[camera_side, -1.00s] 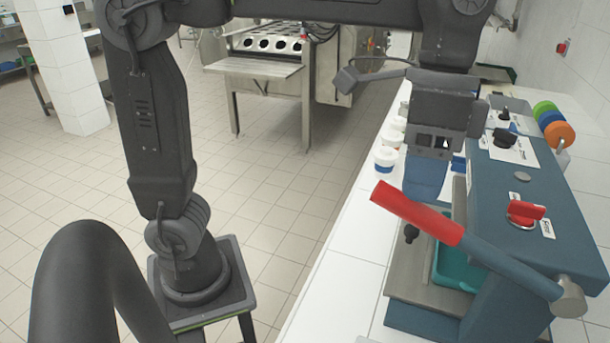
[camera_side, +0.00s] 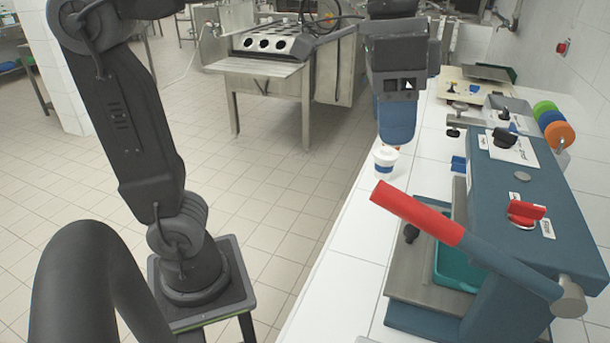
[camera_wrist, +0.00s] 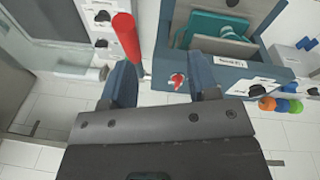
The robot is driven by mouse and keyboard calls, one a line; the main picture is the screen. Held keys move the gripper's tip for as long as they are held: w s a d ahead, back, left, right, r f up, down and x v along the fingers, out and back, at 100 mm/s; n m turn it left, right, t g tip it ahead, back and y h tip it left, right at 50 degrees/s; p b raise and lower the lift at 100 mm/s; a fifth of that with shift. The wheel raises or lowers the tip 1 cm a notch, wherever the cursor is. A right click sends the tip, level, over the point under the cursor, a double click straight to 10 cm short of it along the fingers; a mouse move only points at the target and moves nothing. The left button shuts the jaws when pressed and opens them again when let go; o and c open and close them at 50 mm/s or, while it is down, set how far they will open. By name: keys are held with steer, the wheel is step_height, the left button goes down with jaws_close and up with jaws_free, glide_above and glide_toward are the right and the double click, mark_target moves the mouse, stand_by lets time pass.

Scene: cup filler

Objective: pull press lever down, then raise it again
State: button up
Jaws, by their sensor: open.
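The press lever has a red grip (camera_side: 418,212) and a blue-grey arm (camera_side: 510,268). It runs from a pivot at the lower right of the blue press (camera_side: 545,190) up to the left, across the front of the press. My gripper (camera_side: 397,143) hangs over the counter beyond the red grip, apart from it. In the wrist view, the two blue fingers of my gripper (camera_wrist: 163,75) are spread with nothing between them. The red grip (camera_wrist: 126,36) shows there beyond the left finger. Its lower end is partly hidden.
A red knob (camera_side: 525,212) sits on top of the press, and a teal tray (camera_side: 455,272) is inside it. A white cup with a blue band (camera_side: 386,158) stands below my gripper. Coloured rolls (camera_side: 550,122) are at the right. The white counter (camera_side: 345,262) is clear at front left.

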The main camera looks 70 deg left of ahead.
steer(key=s+a+f+n+t+y, duration=0.1)
steer(key=s+a+f+n+t, duration=0.4)
steer(key=a+f, duration=0.5)
steer(key=shift+s+f+n+y, duration=0.35)
steer(key=shift+s+f, duration=0.6)
steer(key=shift+f, duration=0.8)
steer(key=shift+r, duration=0.1)
step_height(320, 180, up, 17)
steer(key=m+g+h, duration=0.2)
steer(key=m+g, duration=0.5)
steer(key=m, duration=0.1)
glide_above(412, 208)
steer(key=w+a, duration=0.2)
steer(key=x, duration=1.2)
steer(key=shift+w+a+f, duration=0.1)
steer(key=shift+a+f, duration=0.25)
steer(key=shift+f, duration=0.1)
jaws_close()
